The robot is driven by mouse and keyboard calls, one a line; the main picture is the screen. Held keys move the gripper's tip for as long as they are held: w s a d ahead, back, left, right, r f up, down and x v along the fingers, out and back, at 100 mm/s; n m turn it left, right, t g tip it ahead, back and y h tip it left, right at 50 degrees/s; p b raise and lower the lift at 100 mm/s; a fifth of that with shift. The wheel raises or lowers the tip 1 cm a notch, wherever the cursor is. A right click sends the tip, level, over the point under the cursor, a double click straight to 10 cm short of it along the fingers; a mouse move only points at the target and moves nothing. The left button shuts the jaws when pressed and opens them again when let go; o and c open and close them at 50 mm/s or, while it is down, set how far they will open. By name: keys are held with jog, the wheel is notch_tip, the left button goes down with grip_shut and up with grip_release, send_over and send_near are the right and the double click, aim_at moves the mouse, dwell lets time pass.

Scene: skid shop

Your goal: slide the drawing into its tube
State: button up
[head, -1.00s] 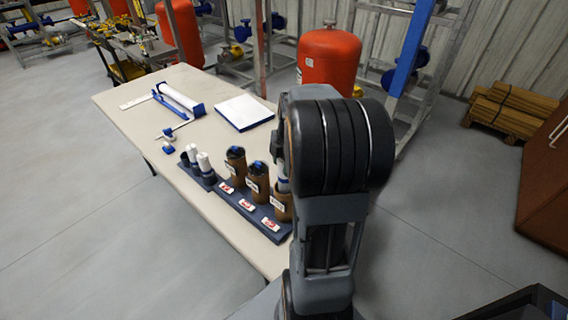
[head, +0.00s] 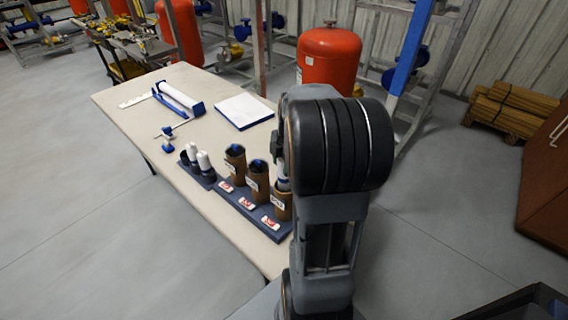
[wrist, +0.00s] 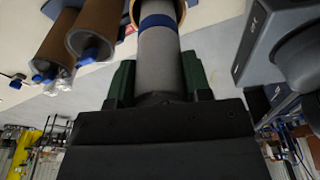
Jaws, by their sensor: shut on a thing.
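My gripper (wrist: 160,88) is shut on a grey-white rolled drawing (wrist: 158,52) with a blue band, in the wrist view. The drawing's far end is at the mouth of a brown tube (wrist: 183,8), whose rim shows around it; how deep it sits I cannot tell. In the head view this is the nearest tube (head: 283,208), with part of the drawing (head: 283,183) above it. My gripper is mostly hidden behind my arm there. Two other brown tubes, the middle one (head: 257,182) and the far one (head: 235,165), stand upright with blue inside their mouths.
The tubes stand in a dark blue rack (head: 232,205) with red-and-white labels. Farther back lie a blue clamp stand (head: 167,145), a white roll on a blue cradle (head: 180,97) and a white pad (head: 243,110). The table's left side is clear.

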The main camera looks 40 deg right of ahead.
jog(key=shift+f+b, duration=2.3)
jog(key=shift+f, duration=0.6)
